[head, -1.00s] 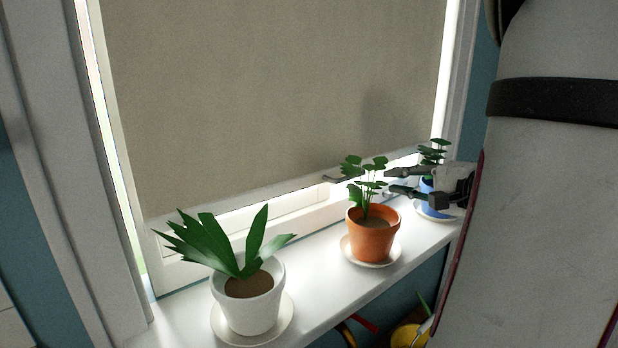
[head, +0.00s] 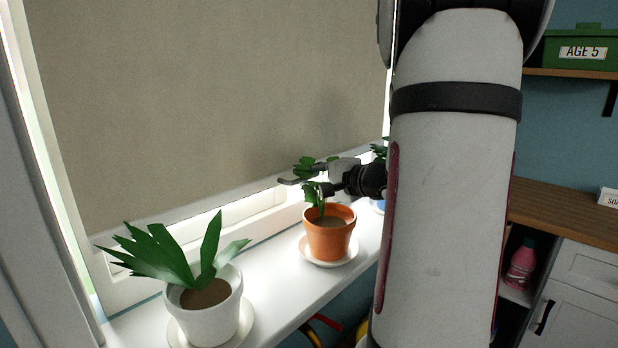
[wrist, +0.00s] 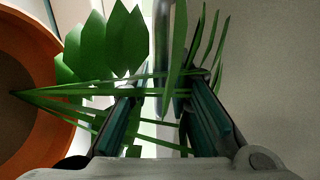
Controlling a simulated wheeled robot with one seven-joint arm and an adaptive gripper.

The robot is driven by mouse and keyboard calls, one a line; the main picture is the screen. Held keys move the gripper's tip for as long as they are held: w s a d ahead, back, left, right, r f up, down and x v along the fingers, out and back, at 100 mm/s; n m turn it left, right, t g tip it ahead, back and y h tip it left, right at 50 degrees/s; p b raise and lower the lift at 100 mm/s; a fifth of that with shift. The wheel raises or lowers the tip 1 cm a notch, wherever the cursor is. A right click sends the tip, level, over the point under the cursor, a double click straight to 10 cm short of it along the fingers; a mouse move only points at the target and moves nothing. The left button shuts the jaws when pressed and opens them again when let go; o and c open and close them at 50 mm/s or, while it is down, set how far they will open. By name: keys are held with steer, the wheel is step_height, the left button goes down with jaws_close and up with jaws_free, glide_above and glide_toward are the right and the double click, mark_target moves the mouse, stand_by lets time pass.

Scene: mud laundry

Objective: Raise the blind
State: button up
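The beige blind (head: 200,90) is lowered over most of the window, with a bright gap below its bottom rail. A small grey pull handle (head: 286,181) juts from the rail near the orange pot. My gripper (head: 310,180) is at this handle, above and behind the orange pot, among the plant's leaves. In the wrist view, my gripper (wrist: 163,86) has its two fingers apart, with a grey metal bar (wrist: 161,45), apparently the handle, in line with the gap. Leaves cross the fingers, so contact with the handle cannot be told.
The orange pot (head: 330,238) and a white pot (head: 212,316) with a spiky plant stand on saucers on the white sill (head: 268,285). A blue pot is mostly hidden behind my arm. A wooden counter (head: 565,215) and green box (head: 580,48) are at right.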

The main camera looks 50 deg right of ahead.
jaws_close()
step_height(320, 180, up, 48)
steer(key=p, duration=1.9)
steer(key=shift+f, duration=0.25)
jaws_free()
